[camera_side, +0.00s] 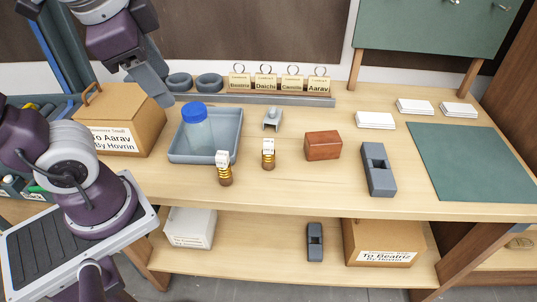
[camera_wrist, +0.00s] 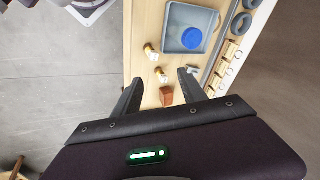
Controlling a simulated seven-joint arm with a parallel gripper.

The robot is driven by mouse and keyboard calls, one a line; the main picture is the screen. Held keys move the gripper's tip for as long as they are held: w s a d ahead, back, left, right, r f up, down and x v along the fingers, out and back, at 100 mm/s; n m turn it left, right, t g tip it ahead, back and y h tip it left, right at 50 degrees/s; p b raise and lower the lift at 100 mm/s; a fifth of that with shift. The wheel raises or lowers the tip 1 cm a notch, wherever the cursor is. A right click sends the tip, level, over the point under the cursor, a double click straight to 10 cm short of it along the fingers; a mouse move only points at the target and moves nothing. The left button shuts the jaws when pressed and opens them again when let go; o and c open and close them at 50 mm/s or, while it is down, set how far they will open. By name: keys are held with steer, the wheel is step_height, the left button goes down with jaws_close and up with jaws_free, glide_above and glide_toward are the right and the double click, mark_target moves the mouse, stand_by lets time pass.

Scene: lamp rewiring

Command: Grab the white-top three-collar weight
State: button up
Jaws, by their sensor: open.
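Two weights with white tops, yellow collars and brown bases stand upright on the bench. The left one (camera_side: 225,170) is near the tray's front right corner; the right one (camera_side: 268,154) is slightly farther back. They also show in the wrist view, the left one (camera_wrist: 151,52) above the right one (camera_wrist: 161,75). The collars are too small to count surely, so I cannot tell which weight has three. My gripper (camera_side: 152,84) is high above the back left of the bench, away from both weights. In the wrist view my gripper (camera_wrist: 160,88) has its fingers apart, with nothing held.
A grey tray (camera_side: 236,147) holds a blue-lidded jar (camera_side: 196,126). A reddish-brown block (camera_side: 322,145), a grey block (camera_side: 378,169) and a small grey stand (camera_side: 272,119) are nearby. A cardboard box (camera_side: 135,120) stands left, below my gripper. Name cards (camera_side: 265,82) line the back.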

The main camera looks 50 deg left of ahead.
steer(key=w+a+m+y, duration=0.2)
steer(key=w+m+y, duration=0.15)
steer(key=m, duration=0.35)
steer(key=m+t+y, duration=0.5)
steer(key=m, duration=1)
glide_above(268, 140)
steer(key=s+d, duration=0.2)
steer(key=d, duration=0.2)
step_height(268, 140, down, 22)
steer(key=a, duration=0.1)
steer(key=shift+h, duration=0.35)
steer(key=x, duration=0.4)
steer(key=f+x, duration=0.1)
steer(key=x, duration=0.2)
steer(key=shift+s+f, duration=0.1)
steer(key=shift+s, duration=0.3)
jaws_close()
